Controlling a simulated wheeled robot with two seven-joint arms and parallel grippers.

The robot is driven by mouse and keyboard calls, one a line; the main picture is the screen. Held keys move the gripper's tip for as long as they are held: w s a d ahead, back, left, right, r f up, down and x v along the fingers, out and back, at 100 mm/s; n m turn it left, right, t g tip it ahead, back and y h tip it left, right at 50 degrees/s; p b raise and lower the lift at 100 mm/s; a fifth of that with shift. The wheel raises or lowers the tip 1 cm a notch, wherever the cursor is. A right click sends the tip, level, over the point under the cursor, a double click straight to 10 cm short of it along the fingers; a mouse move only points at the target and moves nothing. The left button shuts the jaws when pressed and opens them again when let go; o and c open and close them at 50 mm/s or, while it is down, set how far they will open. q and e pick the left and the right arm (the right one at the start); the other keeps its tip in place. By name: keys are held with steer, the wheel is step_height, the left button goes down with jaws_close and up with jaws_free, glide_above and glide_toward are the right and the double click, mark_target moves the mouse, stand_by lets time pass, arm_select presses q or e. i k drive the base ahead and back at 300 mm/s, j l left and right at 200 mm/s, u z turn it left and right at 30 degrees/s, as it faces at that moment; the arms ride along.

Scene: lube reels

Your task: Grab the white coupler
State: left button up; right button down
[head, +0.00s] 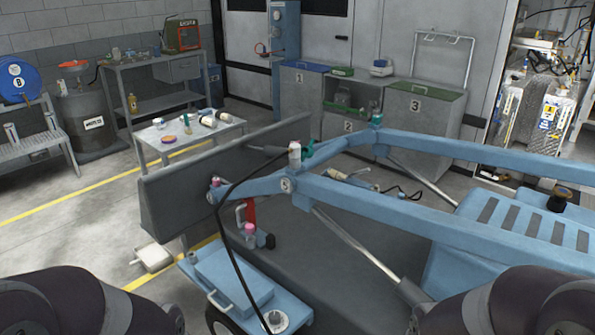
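No single thing is clearly marked as the white coupler. A similar white piece with a pink top (250,231) is lower down by the cart. White, dark-ended cylinders (208,121) lie on the small grey table (176,143) at the back left. My dark arm links show at both bottom corners; neither gripper is in view.
The blue frame's long beams cross the right half. A dark grey panel (165,205) stands at its left. A blue cart (240,280) is in front. Numbered cabinets (418,112) stand at the back wall. Open floor (60,240) lies at the left.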

mark_target(295, 150)
steer(key=i+j+z, duration=0.15)
steer(key=z, duration=0.3)
steer(key=i+j+z, duration=0.1)
steer(key=z, duration=0.4)
steer(key=j+z, duration=0.3)
steer(key=z, duration=0.15)
